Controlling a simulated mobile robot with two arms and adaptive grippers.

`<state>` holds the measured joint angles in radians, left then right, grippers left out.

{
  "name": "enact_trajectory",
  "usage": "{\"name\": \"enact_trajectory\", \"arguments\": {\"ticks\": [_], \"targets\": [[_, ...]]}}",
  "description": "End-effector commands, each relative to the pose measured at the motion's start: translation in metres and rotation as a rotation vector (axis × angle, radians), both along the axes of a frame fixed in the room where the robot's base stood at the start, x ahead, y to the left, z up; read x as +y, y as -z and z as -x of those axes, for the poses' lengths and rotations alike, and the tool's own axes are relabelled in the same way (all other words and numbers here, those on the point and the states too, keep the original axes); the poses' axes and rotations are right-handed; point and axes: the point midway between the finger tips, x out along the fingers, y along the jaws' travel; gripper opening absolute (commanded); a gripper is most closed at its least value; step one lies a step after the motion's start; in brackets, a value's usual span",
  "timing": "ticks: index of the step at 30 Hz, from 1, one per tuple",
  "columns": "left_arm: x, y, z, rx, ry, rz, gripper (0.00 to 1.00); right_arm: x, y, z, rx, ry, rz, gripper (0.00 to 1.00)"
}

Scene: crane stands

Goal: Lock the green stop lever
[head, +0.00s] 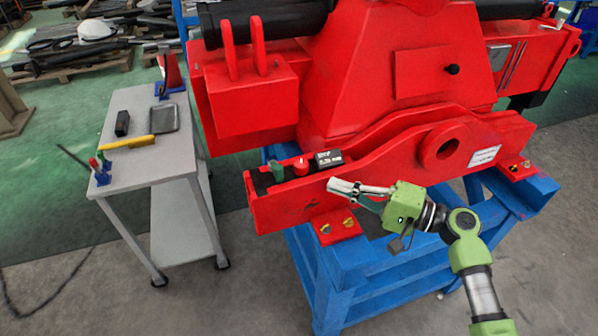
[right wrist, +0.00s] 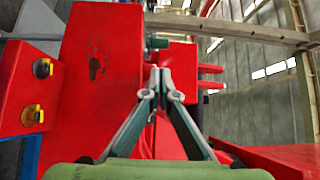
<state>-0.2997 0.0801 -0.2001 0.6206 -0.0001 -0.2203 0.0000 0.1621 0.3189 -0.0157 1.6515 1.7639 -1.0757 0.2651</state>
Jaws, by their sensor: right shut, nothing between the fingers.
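My left gripper is not in view.
A blue stand (head: 365,275) carries the red crane (head: 385,75). A grey cart (head: 160,160) with tools stands at the left, with open floor between.

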Motion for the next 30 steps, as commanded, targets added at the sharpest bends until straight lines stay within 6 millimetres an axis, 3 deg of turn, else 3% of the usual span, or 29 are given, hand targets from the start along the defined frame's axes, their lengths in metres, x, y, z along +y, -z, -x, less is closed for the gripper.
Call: {"name": "enact_trajectory", "arguments": {"ticks": [13,24,30], "targets": [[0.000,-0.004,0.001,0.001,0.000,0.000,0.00,0.005,-0.003,-0.004,0.002,0.001,-0.007,0.00],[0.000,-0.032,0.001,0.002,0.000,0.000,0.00,0.062,-0.005,-0.032,0.003,0.000,-0.008,0.00],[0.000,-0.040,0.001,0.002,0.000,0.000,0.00,0.083,-0.003,-0.043,0.001,0.001,-0.006,0.00]]}}
